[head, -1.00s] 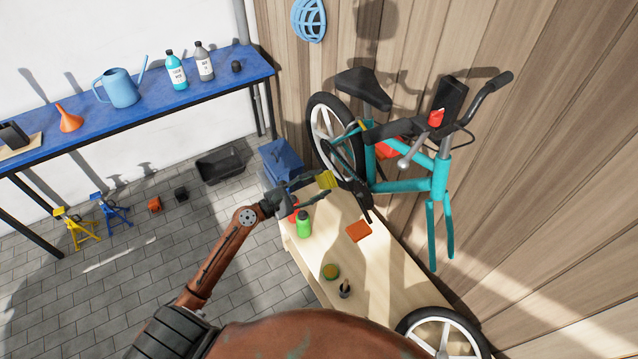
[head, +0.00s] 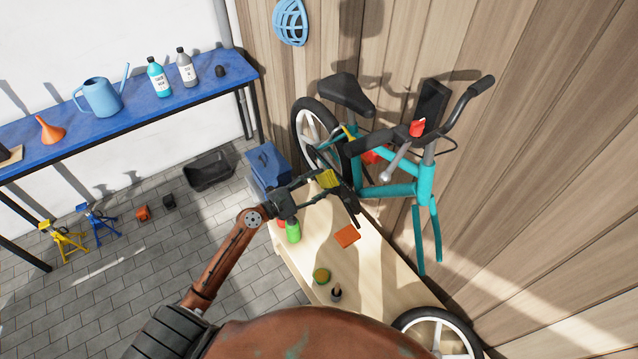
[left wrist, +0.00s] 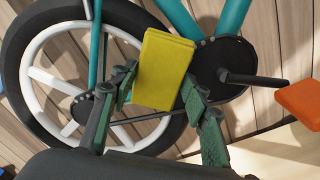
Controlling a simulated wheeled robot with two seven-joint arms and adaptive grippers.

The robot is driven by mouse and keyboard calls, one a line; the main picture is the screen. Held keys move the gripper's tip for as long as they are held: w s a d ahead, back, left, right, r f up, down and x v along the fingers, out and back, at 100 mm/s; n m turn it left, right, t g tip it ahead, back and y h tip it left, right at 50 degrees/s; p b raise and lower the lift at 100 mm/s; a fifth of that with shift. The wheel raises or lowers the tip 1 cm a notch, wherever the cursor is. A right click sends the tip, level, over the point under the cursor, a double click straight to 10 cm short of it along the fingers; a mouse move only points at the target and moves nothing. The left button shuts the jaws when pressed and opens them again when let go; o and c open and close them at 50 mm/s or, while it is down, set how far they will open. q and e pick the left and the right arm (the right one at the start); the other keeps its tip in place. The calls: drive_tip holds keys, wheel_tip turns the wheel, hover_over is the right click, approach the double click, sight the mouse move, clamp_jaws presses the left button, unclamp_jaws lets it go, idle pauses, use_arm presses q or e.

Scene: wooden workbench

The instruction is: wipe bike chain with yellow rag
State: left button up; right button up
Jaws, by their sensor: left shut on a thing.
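The yellow rag (left wrist: 163,70) is a folded block held between the fingers of my left gripper (left wrist: 158,88). In the head view my left gripper (head: 318,184) is shut on the rag (head: 328,180), beside the bike's crank. The teal bike (head: 388,189) is held above the bench, close to the wooden wall. In the left wrist view the dark chain (left wrist: 150,118) runs between the rear hub and the chainring (left wrist: 222,68). The rag covers part of the chain line; whether it touches the chain I cannot tell. My right gripper is not in view.
A loose wheel (head: 438,330) is at the front. A blue box (head: 268,168) stands behind the gripper.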

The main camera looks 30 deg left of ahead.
sight(318, 177)
use_arm(q)
drive_tip(key=shift+w+d, duration=0.35)
drive_tip(key=shift+w, duration=0.15)
idle(0.3)
drive_tip(key=shift+w+d, duration=0.25)
drive_tip(key=shift+w, duration=0.15)
drive_tip(key=shift+w+a+f+b, duration=0.1)
drive_tip(key=shift+w+a+b, duration=0.25)
drive_tip(key=shift+a, duration=0.3)
drive_tip(key=shift+w+a+f+b, duration=0.1)
drive_tip(key=shift+w+a+b, duration=0.2)
drive_tip(key=shift+a, duration=0.35)
drive_tip(key=shift+w+a+r, duration=0.15)
drive_tip(key=shift+w+a, duration=0.1)
drive_tip(key=shift+a, duration=0.15)
